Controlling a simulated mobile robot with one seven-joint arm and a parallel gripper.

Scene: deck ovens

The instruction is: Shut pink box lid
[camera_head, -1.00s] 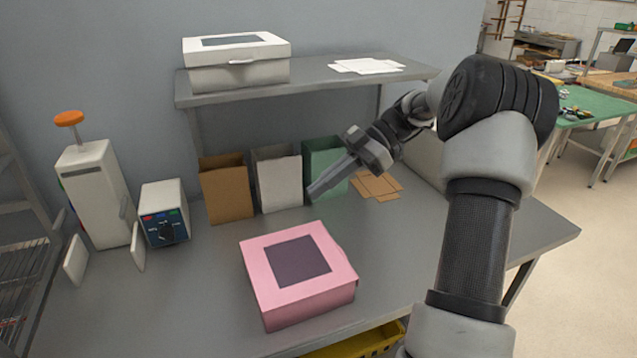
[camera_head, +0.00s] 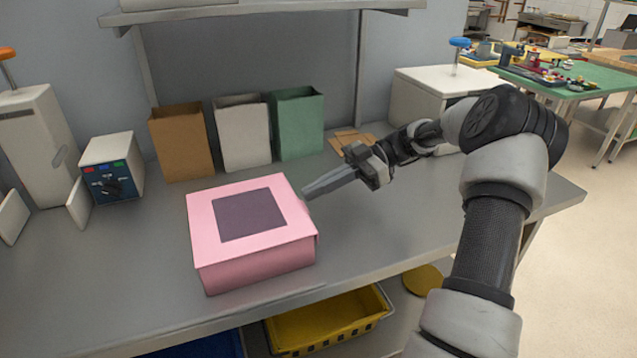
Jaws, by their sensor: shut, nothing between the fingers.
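The pink box (camera_head: 255,268) sits on the grey worktop. Its lid (camera_head: 204,214) has a dark square window and lies flat over the box, looking closed from here. My gripper (camera_head: 308,194) is shut and empty. Its fingertips are at the lid's right side, close to the edge; I cannot tell whether they touch it. The box's far right side is partly hidden from this angle.
Brown (camera_head: 181,142), white (camera_head: 243,134) and green (camera_head: 298,123) paper bags stand behind the box. A control unit (camera_head: 112,170) is at left. Flat brown card (camera_head: 352,141) lies behind my gripper. A yellow crate (camera_head: 328,318) is below the worktop. Worktop right of the box is clear.

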